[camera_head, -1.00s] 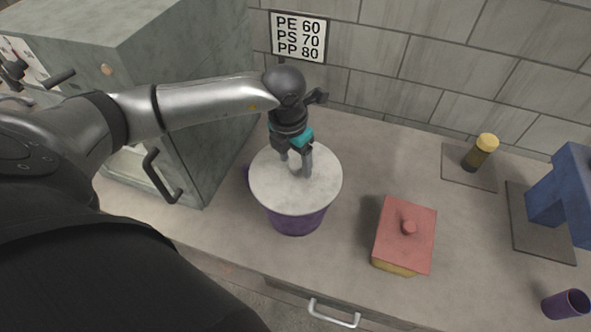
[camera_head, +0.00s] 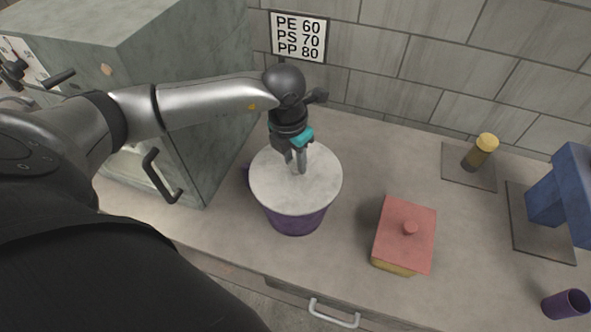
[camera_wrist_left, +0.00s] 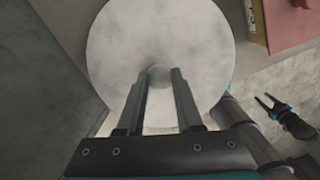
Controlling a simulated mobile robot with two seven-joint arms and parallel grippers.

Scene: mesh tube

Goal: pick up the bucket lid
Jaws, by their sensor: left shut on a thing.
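The bucket lid (camera_head: 318,186) is a pale round disc lying on top of the purple bucket (camera_head: 297,220) in the head view. The lid also fills the upper middle of the left wrist view (camera_wrist_left: 158,35). My left gripper (camera_head: 299,170) points down over the lid's middle. It is shut on the small round knob (camera_wrist_left: 159,75) of the lid, seen between the fingers in the left wrist view. The fingers largely hide the knob in the head view. My right gripper (camera_wrist_left: 265,100) shows small at the right of the left wrist view, with its fingers apart and empty.
A red-lidded yellow box (camera_head: 404,235) stands right of the bucket. A grey-green cabinet (camera_head: 205,110) stands close on the left. A yellow-capped jar (camera_head: 480,152), a blue device (camera_head: 562,195) and a purple cup (camera_head: 566,304) are farther right. Clear counter lies between bucket and box.

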